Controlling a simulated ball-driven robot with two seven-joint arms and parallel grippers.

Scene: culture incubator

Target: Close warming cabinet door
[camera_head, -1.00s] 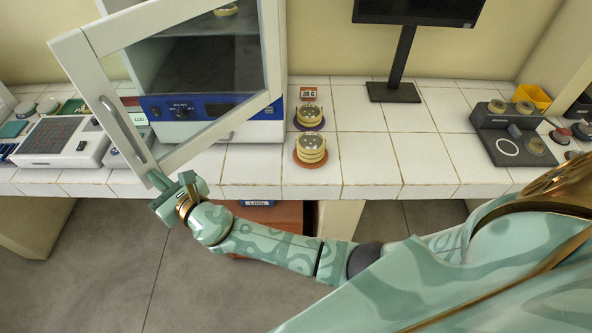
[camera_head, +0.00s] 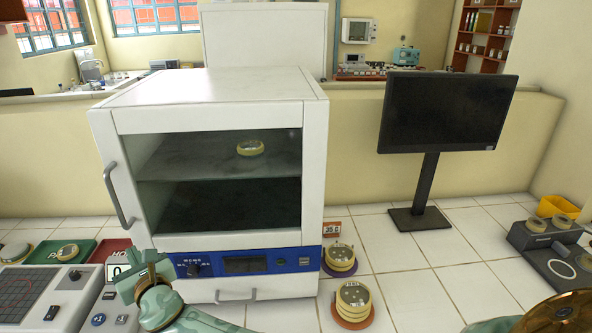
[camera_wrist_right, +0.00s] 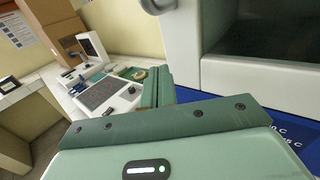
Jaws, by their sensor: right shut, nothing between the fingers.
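The white warming cabinet (camera_head: 215,85) stands on the tiled bench. Its glass-paned door (camera_head: 215,242) lies across the front and looks flush with the body; I cannot tell whether a thin gap is left. The door handle (camera_head: 118,195) is at the left edge. A ringed dish (camera_head: 250,148) shows through the glass on the shelf. My right gripper (camera_head: 140,272) is shut and empty, just below the door's lower left corner, in front of the blue control panel (camera_head: 245,264). It also shows in the right wrist view (camera_wrist_right: 165,110). My left gripper is out of view.
Two dish stacks stand right of the cabinet, one farther back (camera_head: 340,258) and one nearer (camera_head: 354,300). A monitor (camera_head: 445,112) stands behind to the right. A keypad device (camera_head: 60,298) and trays (camera_head: 65,252) sit at the left. Tiles between the stacks and the dark device (camera_head: 550,250) are clear.

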